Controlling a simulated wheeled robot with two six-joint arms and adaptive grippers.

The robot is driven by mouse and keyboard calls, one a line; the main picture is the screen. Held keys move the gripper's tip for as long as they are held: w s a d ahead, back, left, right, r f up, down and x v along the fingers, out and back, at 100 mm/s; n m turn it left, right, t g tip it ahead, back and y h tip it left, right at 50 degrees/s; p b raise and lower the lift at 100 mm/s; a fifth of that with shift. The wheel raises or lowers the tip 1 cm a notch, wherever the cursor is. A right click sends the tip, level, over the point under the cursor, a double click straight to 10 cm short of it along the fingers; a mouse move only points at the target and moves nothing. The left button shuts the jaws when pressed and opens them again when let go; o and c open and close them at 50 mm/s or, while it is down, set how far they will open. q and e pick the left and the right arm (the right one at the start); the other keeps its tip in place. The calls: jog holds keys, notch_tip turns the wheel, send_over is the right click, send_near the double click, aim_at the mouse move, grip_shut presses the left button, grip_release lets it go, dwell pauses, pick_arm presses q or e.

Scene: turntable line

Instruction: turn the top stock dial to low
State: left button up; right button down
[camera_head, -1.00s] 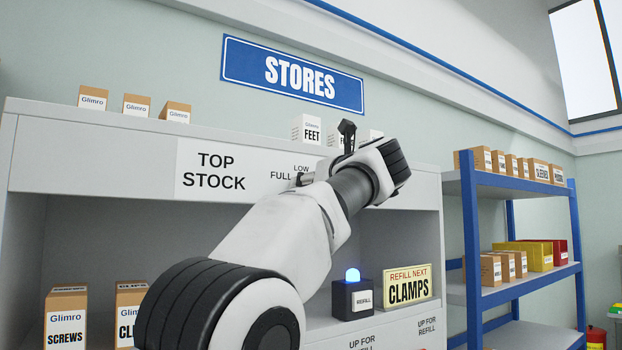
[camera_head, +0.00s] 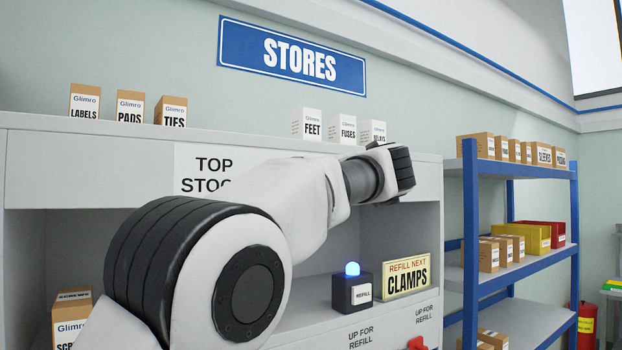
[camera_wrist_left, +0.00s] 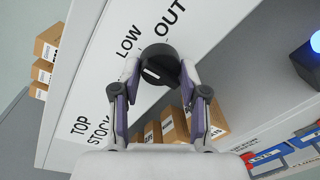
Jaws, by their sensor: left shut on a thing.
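The top stock dial (camera_wrist_left: 159,63) is a round black knob with a pale mark, on the white front panel. It shows in the left wrist view, among the printed words "LOW" and "OUT". My left gripper (camera_wrist_left: 160,75) is shut on the dial, one finger on each side. In the head view my arm hides the dial, the gripper's fingers and part of the "TOP STOCK" label (camera_head: 207,174). I cannot tell exactly which word the dial's mark points at. My right gripper is in neither view.
Small boxes labelled feet (camera_head: 307,124), fuses (camera_head: 342,126) and others stand on top of the unit. A black refill box with a lit blue lamp (camera_head: 352,268) and a "CLAMPS" sign (camera_head: 407,277) stand below. A blue-framed rack (camera_head: 470,230) is at the right.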

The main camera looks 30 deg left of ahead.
pick_arm(q)
jog(key=shift+r, duration=0.2)
dwell(0.3)
jog(key=o, duration=1.1)
jog(key=shift+c, duration=0.2)
jog(key=shift+o, duration=0.4)
jog(key=shift+a+f, duration=0.2)
jog(key=shift+a, duration=0.05)
jog(key=shift+d, duration=0.1)
jog(key=v, duration=1.1)
jog(key=shift+d, duration=0.35)
jog(key=shift+s+r, duration=0.1)
jog(key=shift+s, duration=0.05)
